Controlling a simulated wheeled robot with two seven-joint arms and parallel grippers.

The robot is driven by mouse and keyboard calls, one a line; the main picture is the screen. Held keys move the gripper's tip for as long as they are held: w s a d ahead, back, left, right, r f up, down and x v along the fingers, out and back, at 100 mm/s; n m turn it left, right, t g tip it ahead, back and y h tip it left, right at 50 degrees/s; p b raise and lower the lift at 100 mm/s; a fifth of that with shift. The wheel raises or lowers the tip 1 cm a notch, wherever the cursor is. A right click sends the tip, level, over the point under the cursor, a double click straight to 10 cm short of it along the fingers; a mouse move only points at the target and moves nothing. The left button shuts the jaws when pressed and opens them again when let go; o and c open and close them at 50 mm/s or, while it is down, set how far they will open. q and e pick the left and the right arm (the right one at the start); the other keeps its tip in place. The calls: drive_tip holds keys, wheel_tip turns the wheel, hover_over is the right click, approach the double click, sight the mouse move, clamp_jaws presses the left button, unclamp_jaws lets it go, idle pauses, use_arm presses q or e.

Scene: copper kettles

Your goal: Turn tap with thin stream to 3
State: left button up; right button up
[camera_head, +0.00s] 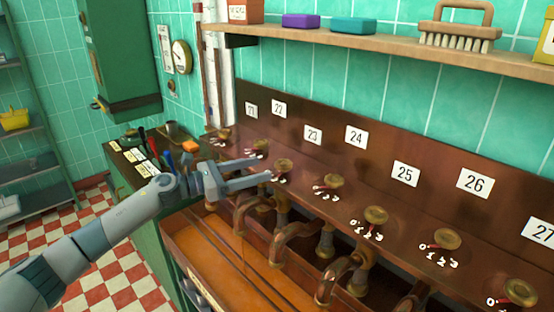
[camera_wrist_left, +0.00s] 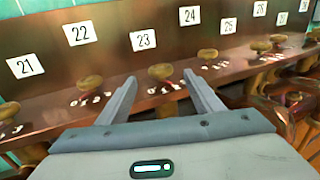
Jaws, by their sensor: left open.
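My left gripper (camera_head: 266,170) is open and points at the knob (camera_head: 283,165) below plate 23 (camera_head: 313,134). In the left wrist view this knob (camera_wrist_left: 161,72) shows just beyond and between the two spread fingertips (camera_wrist_left: 159,78), with no clear contact. Curved copper spouts (camera_head: 292,240) hang below the ledge. I cannot clearly tell which spout has a thin stream. My right gripper is not in view.
Neighbouring knobs stand close by, below plate 22 (camera_wrist_left: 90,85) and plate 24 (camera_wrist_left: 207,54). A shelf (camera_head: 350,38) with a brush (camera_head: 458,30) runs above. A side counter (camera_head: 140,160) with tools lies left. A wooden trough (camera_head: 215,265) lies under the spouts.

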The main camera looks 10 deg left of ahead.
sight(277, 164)
use_arm(q)
drive_tip(key=p+x, duration=0.2)
drive_tip(key=x, duration=0.5)
drive_tip(key=shift+d, duration=0.1)
drive_tip(key=c, duration=1.1)
